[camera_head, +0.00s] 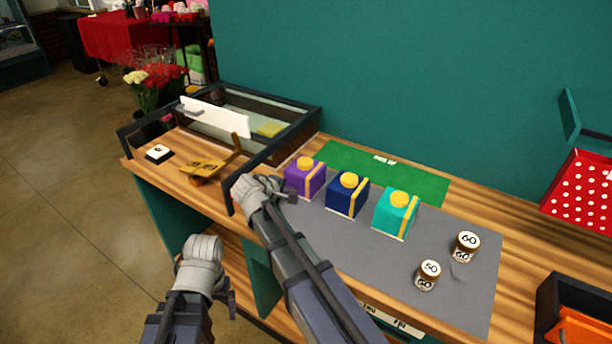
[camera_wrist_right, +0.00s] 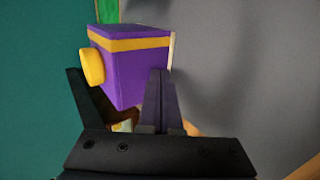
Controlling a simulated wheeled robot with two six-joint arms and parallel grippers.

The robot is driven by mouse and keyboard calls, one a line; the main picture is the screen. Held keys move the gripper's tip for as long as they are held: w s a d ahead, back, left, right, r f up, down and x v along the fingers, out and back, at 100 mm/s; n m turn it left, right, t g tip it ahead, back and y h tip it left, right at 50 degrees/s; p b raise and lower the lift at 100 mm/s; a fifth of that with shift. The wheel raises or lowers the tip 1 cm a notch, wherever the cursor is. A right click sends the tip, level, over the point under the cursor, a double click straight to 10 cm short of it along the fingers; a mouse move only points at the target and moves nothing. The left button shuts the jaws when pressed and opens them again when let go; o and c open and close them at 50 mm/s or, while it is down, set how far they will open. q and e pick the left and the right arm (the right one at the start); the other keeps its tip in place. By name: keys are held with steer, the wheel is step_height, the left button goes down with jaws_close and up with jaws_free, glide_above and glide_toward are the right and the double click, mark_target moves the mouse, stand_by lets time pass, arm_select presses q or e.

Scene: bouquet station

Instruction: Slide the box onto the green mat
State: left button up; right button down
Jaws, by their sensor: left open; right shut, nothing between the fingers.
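Three gift boxes with yellow knobs and bands stand in a row on the counter: a purple box (camera_head: 305,178), a dark blue box (camera_head: 347,196) and a turquoise box (camera_head: 395,213). The green mat (camera_head: 427,188) lies behind them by the wall, and the boxes stand in front of it. My right gripper (camera_head: 284,197) is shut and empty, low at the near left side of the purple box. The purple box (camera_wrist_right: 135,65) fills the middle of the right wrist view; contact is unclear. My left gripper (camera_head: 205,252) is open and empty, in front of the counter.
A grey mat (camera_head: 470,290) holds two numbered cans (camera_head: 428,275) (camera_head: 465,246). A glass-topped case (camera_head: 285,112) stands left of the green mat, near a gold scoop-like object (camera_head: 205,168). A red dotted box (camera_head: 585,190) and dark tray (camera_head: 560,290) are right.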

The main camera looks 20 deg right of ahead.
mark_target(297, 184)
steer(key=shift+w+d, duration=0.6)
steer(key=shift+d, duration=0.2)
steer(key=shift+w+d, duration=0.6)
steer(key=shift+d, duration=0.15)
steer(key=shift+w+d, duration=0.1)
steer(key=shift+w+d, duration=0.6)
steer(key=shift+d, duration=0.15)
steer(key=shift+w+d, duration=0.55)
steer(key=shift+d, duration=0.2)
steer(key=shift+w+d, duration=0.1)
steer(key=shift+w+d, duration=0.6)
steer(key=shift+d, duration=0.15)
steer(key=shift+w+d, duration=0.55)
steer(key=shift+d, duration=0.2)
steer(key=shift+w+d, duration=0.6)
steer(key=shift+d, duration=0.2)
steer(key=shift+w+d, duration=0.6)
steer(key=shift+d, duration=0.15)
steer(key=shift+d, duration=0.1)
